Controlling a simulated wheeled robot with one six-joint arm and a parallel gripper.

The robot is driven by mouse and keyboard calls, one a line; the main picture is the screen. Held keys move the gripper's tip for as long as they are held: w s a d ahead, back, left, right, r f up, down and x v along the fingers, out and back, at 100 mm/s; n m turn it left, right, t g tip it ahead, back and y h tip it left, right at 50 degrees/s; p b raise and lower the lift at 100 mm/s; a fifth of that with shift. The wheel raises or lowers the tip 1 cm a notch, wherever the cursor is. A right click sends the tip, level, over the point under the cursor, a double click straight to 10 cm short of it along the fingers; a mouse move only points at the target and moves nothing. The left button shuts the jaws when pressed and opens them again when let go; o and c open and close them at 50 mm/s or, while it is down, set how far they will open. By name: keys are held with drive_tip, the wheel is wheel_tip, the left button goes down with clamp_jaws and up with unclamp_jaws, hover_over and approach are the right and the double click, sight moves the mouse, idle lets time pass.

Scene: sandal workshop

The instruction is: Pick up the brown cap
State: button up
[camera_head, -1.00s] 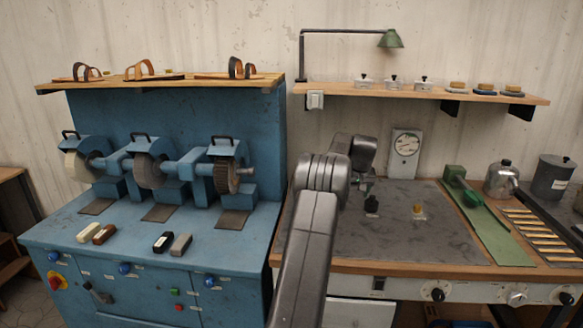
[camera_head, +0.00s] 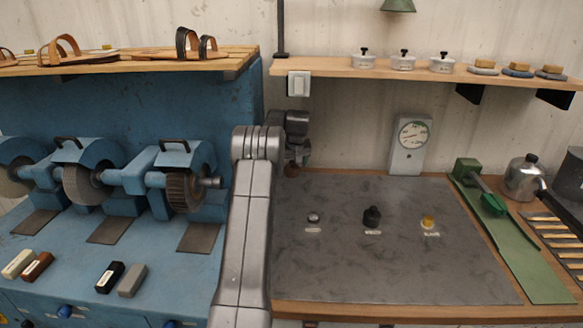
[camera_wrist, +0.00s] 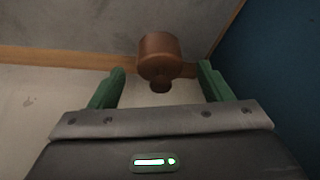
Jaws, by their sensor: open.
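The brown cap (camera_wrist: 159,52) is round with a small knob and shows in the wrist view between and beyond my open fingers. A gap shows on both sides of it, so the jaws are not closed on it. In the head view a small brown part of it (camera_head: 291,171) shows just below my gripper (camera_head: 299,158), at the back left corner of the grey plate (camera_head: 350,270). My arm and gripper hide most of it there. In the wrist view my gripper (camera_wrist: 160,85) has its green fingers spread wide.
On the plate stand a silver knob (camera_head: 313,218), a black cap (camera_head: 372,216) and a yellow cap (camera_head: 428,222). The blue grinding machine (camera_head: 235,110) is close on the left. A gauge (camera_head: 408,145) stands at the back. A shelf (camera_head: 400,72) runs above.

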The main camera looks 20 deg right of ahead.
drive_tip(key=x, duration=0.2)
drive_tip(key=shift+w+f, duration=0.2)
drive_tip(key=shift+f, duration=0.15)
drive_tip(key=c, duration=1)
drive_tip(key=shift+r, duration=0.1)
